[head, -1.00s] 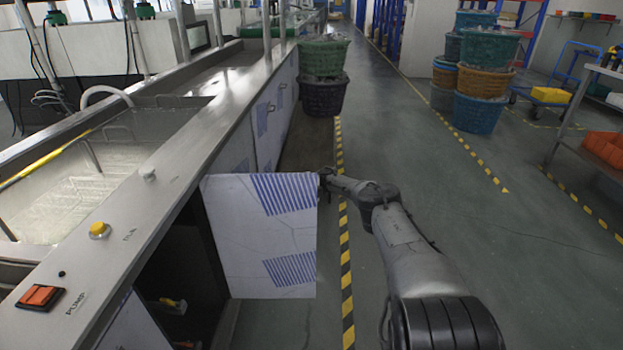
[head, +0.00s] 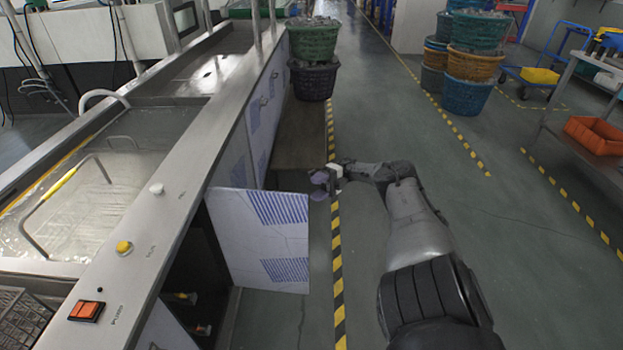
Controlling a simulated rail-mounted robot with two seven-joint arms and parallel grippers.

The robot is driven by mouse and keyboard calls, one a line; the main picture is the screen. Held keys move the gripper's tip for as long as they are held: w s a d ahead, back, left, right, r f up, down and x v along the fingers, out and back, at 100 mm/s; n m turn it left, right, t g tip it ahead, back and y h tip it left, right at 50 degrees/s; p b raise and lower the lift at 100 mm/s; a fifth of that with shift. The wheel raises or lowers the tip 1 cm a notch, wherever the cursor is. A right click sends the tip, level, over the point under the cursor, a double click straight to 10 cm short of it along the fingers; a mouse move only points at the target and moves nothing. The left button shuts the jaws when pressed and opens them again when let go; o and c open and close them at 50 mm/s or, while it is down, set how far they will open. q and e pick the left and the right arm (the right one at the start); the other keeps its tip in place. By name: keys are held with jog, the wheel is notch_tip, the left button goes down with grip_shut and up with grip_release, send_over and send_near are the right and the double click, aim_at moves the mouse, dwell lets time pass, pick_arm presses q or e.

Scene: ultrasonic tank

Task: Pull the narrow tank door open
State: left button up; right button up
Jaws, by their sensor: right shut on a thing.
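The narrow tank door (head: 262,240) is a pale panel with blue stripes. It stands swung well out from the front of the steel tank (head: 176,222), with a dark compartment behind it. My right gripper (head: 319,184) is at the upper corner of the door's free edge, on its far side, and is shut on the door's handle. The handle and the contact are too small and partly hidden to see clearly. My right arm reaches in from the lower right. My left gripper is not in view.
Stacked green and dark baskets (head: 313,62) stand beside the tank farther along. More baskets (head: 466,80) and a cart with orange bins (head: 597,134) stand to the right. The floor around the yellow-black line (head: 336,255) is mostly clear.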

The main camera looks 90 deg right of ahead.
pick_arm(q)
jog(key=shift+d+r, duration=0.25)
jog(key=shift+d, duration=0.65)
pick_arm(e)
jog(key=shift+s+d+r, duration=0.45)
jog(key=shift+s+r, duration=0.1)
jog(key=shift+s, duration=0.05)
